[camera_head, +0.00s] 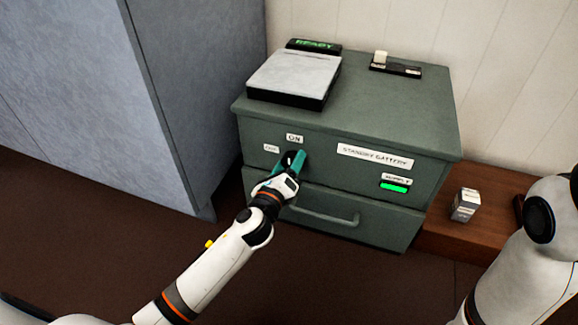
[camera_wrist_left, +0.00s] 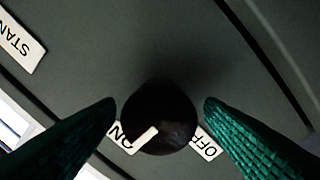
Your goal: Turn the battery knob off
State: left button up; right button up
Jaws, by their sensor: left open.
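The battery knob (camera_wrist_left: 160,112) is round and black with a white pointer mark. In the left wrist view the mark points down-left toward the ON label (camera_wrist_left: 124,137); the OFF label (camera_wrist_left: 207,146) is at the lower right. My left gripper (camera_head: 291,160) is at the green cabinet's (camera_head: 318,194) front, just below the ON label, and largely hides the knob in the head view. In the left wrist view its green fingers are open, one on each side of the knob, with small gaps visible. My right gripper is out of view.
The cabinet carries a STANDBY BATTERY plate (camera_head: 375,156), a lit green SUPPLY lamp (camera_head: 394,187) and a drawer handle (camera_head: 325,216). On top are a grey-lidded box (camera_head: 295,76), a READY sign (camera_head: 314,45) and a switch (camera_head: 396,67). A small box (camera_head: 465,205) stands at right.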

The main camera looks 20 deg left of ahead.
pick_arm(q)
jog(key=shift+w, duration=0.25)
jog(key=c, duration=1)
